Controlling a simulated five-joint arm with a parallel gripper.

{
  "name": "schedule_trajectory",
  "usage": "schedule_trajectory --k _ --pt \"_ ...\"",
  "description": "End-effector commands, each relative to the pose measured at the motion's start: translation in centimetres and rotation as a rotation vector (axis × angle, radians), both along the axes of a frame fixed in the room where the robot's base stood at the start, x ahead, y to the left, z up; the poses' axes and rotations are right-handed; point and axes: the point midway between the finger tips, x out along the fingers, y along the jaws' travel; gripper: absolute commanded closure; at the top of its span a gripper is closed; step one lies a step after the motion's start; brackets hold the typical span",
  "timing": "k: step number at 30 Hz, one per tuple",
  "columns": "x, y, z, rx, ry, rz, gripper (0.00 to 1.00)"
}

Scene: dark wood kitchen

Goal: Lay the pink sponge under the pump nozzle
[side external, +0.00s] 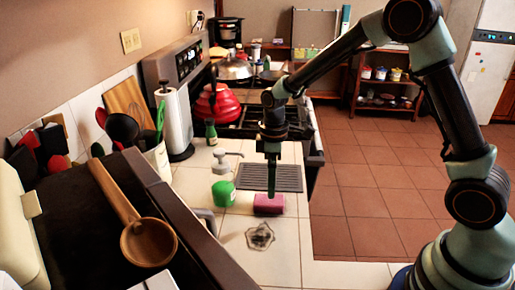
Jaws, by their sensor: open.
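The pink sponge (268,208) lies on the white tiled counter, at the front edge of a dark ribbed mat. My gripper (271,192) points straight down at the sponge, with its fingertips at or just above the sponge's top back edge. It is open, though the fingers overlap in this view and the gap is hidden. I cannot tell whether they touch the sponge. The pump (222,157) stands left of the sponge, with its pale nozzle pointing right. A green-and-white round container (223,193) is at its foot; I cannot tell whether they are one piece.
The dark ribbed mat (288,177) lies behind the sponge. A paper towel roll (176,122) and small green bottle (211,132) stand at the back left. The counter ends just right of the sponge.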

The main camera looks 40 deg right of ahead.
Motion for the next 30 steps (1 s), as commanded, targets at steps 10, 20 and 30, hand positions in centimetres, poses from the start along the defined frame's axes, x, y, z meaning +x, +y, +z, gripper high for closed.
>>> schedule_trajectory --k 10,20,30 --pt "0.0 0.3 -3.2 0.000 0.004 0.000 0.00" --pt "0.1 0.4 -6.4 0.000 0.000 -0.001 0.00" --pt "0.1 0.4 -6.4 0.001 -0.001 -0.001 0.54"
